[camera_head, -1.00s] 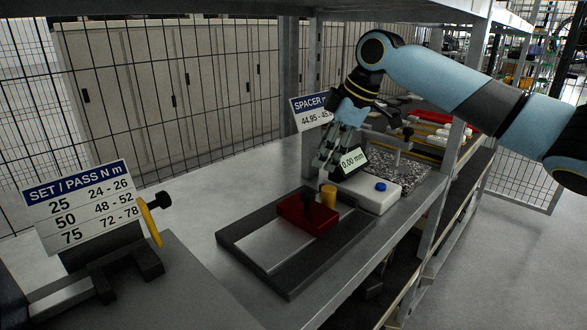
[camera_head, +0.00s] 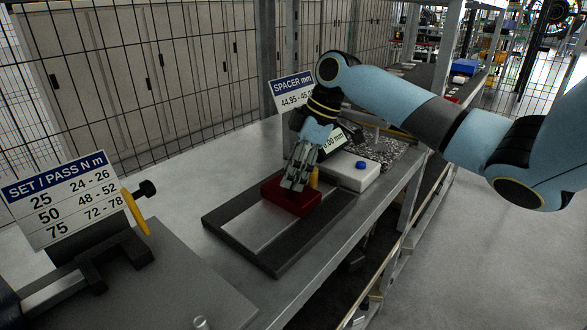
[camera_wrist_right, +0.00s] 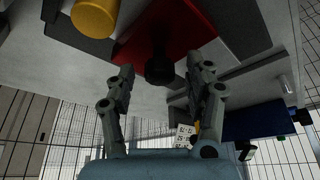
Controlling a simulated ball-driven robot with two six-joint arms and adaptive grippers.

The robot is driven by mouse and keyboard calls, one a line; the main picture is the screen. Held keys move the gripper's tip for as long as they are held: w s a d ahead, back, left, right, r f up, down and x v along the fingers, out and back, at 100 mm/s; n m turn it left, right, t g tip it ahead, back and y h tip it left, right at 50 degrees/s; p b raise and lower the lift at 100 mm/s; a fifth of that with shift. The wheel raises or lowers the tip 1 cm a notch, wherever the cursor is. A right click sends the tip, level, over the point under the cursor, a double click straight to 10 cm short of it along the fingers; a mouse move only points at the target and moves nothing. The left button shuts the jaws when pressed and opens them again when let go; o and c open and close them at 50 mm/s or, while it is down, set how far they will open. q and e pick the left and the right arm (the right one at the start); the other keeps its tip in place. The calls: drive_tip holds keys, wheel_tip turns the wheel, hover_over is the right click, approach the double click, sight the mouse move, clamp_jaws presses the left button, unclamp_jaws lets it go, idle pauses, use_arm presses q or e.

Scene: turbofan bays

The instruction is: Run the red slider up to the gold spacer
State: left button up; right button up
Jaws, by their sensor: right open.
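The red slider (camera_head: 285,202) sits on a flat fixture with a dark frame and a grey plate (camera_head: 252,227). It also shows at the top of the wrist view (camera_wrist_right: 188,22), with its black knob (camera_wrist_right: 159,68) standing out of it. The gold spacer (camera_head: 315,178) stands upright close beside the slider, and also shows in the wrist view (camera_wrist_right: 94,14). I cannot tell whether the two touch. My right gripper (camera_head: 294,187) is directly over the slider. Its open fingers (camera_wrist_right: 160,75) straddle the knob in the wrist view. In the head view the gripper hides the knob.
A white box with a blue button (camera_head: 357,178) and a 0.00 mm display (camera_head: 334,140) stand behind the fixture. The spacer sign (camera_head: 292,92) is at the back. A torque tester with a set/pass sign (camera_head: 62,198) occupies the left. Bare bench lies between.

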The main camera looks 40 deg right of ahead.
drive_tip(key=c, duration=1)
drive_tip(key=d, duration=0.3)
drive_tip(key=shift+w+d, duration=0.15)
drive_tip(key=shift+d, duration=0.25)
drive_tip(key=o, duration=1)
drive_tip(key=shift+a, duration=0.2)
drive_tip(key=shift+d+r, duration=0.15)
drive_tip(key=shift+r, duration=0.1)
drive_tip(key=v, duration=0.7)
